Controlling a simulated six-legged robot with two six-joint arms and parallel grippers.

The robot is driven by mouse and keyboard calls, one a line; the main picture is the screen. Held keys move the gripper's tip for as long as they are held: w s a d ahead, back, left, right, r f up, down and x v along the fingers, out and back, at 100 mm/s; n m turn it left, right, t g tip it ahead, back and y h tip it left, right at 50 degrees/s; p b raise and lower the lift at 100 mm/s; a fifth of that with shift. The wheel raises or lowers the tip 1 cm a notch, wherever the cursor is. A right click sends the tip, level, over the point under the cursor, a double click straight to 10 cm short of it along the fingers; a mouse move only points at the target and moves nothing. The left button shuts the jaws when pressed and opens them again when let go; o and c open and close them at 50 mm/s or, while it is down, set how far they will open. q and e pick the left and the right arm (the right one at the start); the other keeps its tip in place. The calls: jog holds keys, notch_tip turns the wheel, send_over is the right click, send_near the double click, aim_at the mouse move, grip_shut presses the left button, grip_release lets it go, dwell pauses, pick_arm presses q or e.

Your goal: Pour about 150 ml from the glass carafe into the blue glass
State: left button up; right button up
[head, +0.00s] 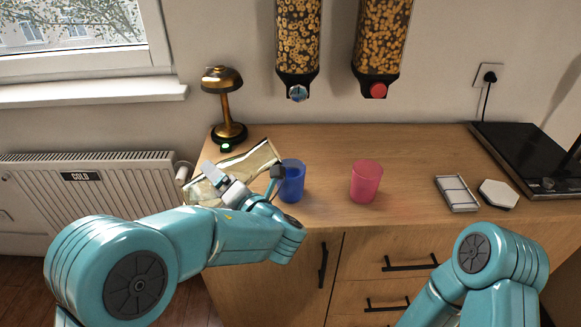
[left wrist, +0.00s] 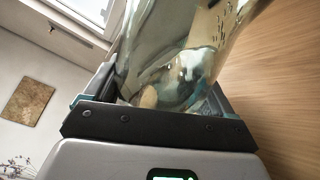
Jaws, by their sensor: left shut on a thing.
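The clear glass carafe (head: 255,160) is tilted far over, close to lying flat, at the left end of the counter. My left gripper (head: 243,171) is shut on it, with the fingers on either side. In the left wrist view the carafe (left wrist: 180,50) fills the space between the fingers; I cannot tell its liquid level. The blue glass (head: 292,184) stands upright just right of the carafe and my left gripper, partly overlapped by a finger. I cannot make out its contents or any stream. My right gripper is out of view; only its arm shows at lower right.
A pink glass (head: 366,181) stands right of the blue one. A brass lamp (head: 226,105) stands behind the carafe. Two cereal dispensers (head: 297,45) hang above the counter. A grey tray (head: 456,194), a white hexagonal coaster (head: 498,194) and a black hob (head: 530,155) are at right.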

aim_at(236, 173)
pick_arm(q)
jog(key=shift+r, duration=0.15)
jog(key=shift+w+d+r+n+p, duration=0.1)
jog(key=shift+d+r+n+p, duration=0.1)
jog(key=shift+r+n+p, duration=0.35)
jog(key=n+h, duration=0.1)
jog(key=d+n, duration=0.1)
jog(key=shift+w+d+r+n+g+h+p, duration=0.2)
jog(key=shift+d+r+n+g+h+p, duration=0.1)
jog(key=shift+r+n+h+p, duration=0.1)
jog(key=n+h+b, duration=0.1)
jog(key=n+b, duration=0.1)
jog(key=n+h+b, duration=0.1)
jog(key=shift+f+n+h+b, duration=0.3)
jog(key=shift+f+n+b, duration=0.05)
jog(key=shift+w+d+f+n+h+b, duration=0.15)
jog(key=shift+d+n+h+b, duration=0.2)
jog(key=shift+n+b, duration=0.55)
jog(key=shift+b, duration=0.05)
jog(key=shift+d, duration=0.1)
